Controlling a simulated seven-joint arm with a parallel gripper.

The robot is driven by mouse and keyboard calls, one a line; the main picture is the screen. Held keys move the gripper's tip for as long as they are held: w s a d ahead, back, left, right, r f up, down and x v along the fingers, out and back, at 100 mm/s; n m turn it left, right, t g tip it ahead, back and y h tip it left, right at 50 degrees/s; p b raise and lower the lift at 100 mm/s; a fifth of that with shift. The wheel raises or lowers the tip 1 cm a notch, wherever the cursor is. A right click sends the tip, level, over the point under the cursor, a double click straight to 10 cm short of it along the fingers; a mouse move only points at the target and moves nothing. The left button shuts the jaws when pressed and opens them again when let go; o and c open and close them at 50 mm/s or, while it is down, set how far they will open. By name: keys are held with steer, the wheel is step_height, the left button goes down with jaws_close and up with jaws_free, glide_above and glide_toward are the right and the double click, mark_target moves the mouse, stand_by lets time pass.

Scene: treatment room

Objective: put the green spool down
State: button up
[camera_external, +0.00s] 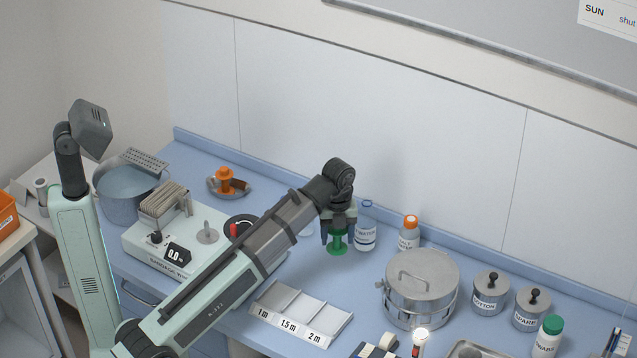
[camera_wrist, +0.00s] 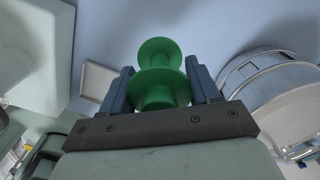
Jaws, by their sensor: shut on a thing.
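The green spool (camera_external: 338,243) is upright in my gripper (camera_external: 338,228), near the back of the blue counter (camera_external: 365,290). In the wrist view the green spool (camera_wrist: 158,75) sits between the two dark fingers of my gripper (camera_wrist: 158,88), which are shut on it. Its wide flanges and narrow stem show. I cannot tell whether its bottom flange touches the counter or hangs just above it.
A water bottle (camera_external: 365,228) stands close to the right of the spool, with an orange-capped bottle (camera_external: 409,233) beyond. A steel drum (camera_external: 421,288) stands right; a sectioned tray (camera_external: 300,312) lies in front.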

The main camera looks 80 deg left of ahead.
steer(key=r, duration=0.3)
steer(key=w+r, duration=0.1)
steer(key=r, duration=0.1)
steer(key=shift+a+r, duration=0.1)
steer(key=shift+r, duration=0.2)
steer(key=w+d+n, duration=0.2)
steer(key=w+n, duration=0.2)
steer(key=w, duration=1.1)
steer(key=w+d+n, duration=0.2)
steer(key=w+n, duration=0.1)
steer(key=w, duration=1.2)
steer(key=f, duration=0.5)
steer(key=shift+s, duration=0.2)
steer(key=shift+f, duration=5.25)
steer(key=o, duration=1)
steer(key=shift+f, duration=0.1)
steer(key=shift+o, duration=0.2)
